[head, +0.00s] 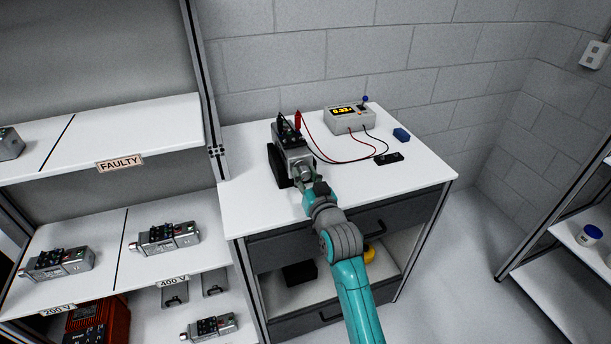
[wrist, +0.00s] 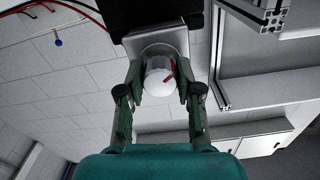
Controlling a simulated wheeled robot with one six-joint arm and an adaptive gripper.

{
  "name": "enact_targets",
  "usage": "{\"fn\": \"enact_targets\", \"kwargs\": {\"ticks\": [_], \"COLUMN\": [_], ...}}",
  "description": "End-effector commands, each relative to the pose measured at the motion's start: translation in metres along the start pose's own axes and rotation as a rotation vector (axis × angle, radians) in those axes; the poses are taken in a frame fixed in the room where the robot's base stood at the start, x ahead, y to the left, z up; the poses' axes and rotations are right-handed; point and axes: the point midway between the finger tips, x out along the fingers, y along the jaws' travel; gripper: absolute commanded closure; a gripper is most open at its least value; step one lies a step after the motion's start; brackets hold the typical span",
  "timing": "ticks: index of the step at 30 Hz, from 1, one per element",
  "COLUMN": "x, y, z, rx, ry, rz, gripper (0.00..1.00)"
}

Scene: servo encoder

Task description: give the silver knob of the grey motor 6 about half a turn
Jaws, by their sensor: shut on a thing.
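The grey motor (head: 293,146) stands on the white tabletop, beside a black block (head: 274,165) at its left. Its front end with the silver knob points toward me, and the head view shows the knob mostly behind my gripper (head: 308,182). In the wrist view the round silver knob (wrist: 158,82) faces the camera, with a red mark (wrist: 171,76) toward its upper right. My gripper's two green fingers (wrist: 158,90) are on either side of the knob and shut on it. The grey motor's front face (wrist: 158,45) shows behind the knob.
A meter (head: 350,119) with a lit display stands on the white table (head: 425,175), with red and black leads running to the motor. A blue block (head: 401,135) and a black item (head: 389,158) lie at the right. Shelves with similar motors (head: 168,238) stand left.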

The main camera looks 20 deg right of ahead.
Motion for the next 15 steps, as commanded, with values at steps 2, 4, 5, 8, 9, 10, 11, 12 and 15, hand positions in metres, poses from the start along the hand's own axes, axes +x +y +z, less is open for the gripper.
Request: {"fn": "enact_targets", "kwargs": {"ticks": [2, 4, 5, 8, 9, 10, 11, 12, 15], "x": [0.0000, -0.0001, -0.0001, -0.0001, -0.0001, -0.0001, -0.0001, -0.0001, -0.0001], "y": [0.0000, 0.0000, 0.0000, 0.0001, 0.0001, 0.0001, 0.0001, 0.0001, 0.0000], "z": [0.0000, 0.0000, 0.0000, 0.0000, 0.0000, -0.0001, -0.0001, -0.0001, 0.0000], "rx": [-0.007, -0.019, -0.027, -0.065, -0.086, -0.104, -0.123, -0.151, -0.232], "ry": [0.000, 0.000, 0.000, 0.000, 0.000, 0.000, 0.000, 0.000, 0.000], "rz": [0.000, 0.000, 0.000, 0.000, 0.000, 0.000, 0.000, 0.000, 0.000], "gripper": [1.00, 1.00, 1.00, 1.00, 1.00, 1.00, 1.00, 1.00, 1.00]}}
